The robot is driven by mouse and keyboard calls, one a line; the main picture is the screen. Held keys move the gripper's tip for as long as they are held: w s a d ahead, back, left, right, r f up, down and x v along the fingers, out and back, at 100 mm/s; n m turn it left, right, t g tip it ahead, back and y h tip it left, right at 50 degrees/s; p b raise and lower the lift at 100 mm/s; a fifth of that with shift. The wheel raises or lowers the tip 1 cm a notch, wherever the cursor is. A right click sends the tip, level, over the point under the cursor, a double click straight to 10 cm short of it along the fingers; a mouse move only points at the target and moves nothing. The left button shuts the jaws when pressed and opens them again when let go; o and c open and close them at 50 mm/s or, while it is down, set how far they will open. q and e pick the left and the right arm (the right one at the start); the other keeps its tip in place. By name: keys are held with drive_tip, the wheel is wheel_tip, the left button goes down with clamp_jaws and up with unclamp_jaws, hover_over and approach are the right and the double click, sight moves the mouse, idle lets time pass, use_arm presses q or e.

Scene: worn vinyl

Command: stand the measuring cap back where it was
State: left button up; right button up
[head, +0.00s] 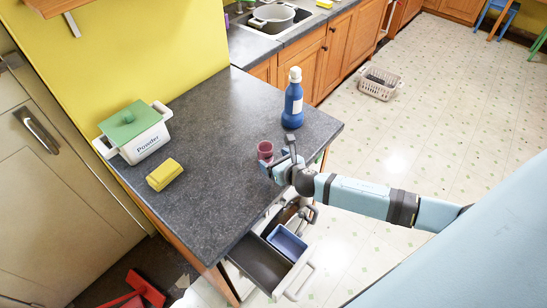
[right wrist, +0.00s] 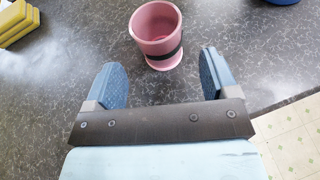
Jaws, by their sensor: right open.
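The measuring cap (head: 265,149) is a small pink cup with a dark band, standing upright and open side up on the dark worktop (head: 215,150), near its right edge. It also shows in the right wrist view (right wrist: 156,30), just beyond the fingertips and roughly centred between them. My right gripper (head: 279,161) is open and empty, low over the worktop edge. Its two blue fingers (right wrist: 161,72) point toward the cap without enclosing it. My left gripper is not in view.
A blue bottle (head: 292,103) stands behind the cap. A powder box (head: 142,137) with a green lid and a yellow sponge-like block (head: 164,174) are at the left. An open drawer (head: 262,262) with a blue bin (head: 287,243) juts out below. The worktop's middle is clear.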

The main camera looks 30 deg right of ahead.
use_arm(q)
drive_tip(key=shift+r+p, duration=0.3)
use_arm(e)
drive_tip(key=shift+v, duration=1)
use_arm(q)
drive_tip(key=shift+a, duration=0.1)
use_arm(e)
drive_tip(key=shift+v, duration=1.2)
use_arm(q)
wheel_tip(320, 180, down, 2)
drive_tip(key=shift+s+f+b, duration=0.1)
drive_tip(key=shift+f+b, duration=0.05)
drive_tip(key=shift+b, duration=0.9)
use_arm(e)
drive_tip(key=v, duration=1.1)
drive_tip(key=shift+s, duration=0.15)
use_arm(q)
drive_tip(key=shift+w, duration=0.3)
use_arm(e)
drive_tip(key=shift+r, duration=0.1)
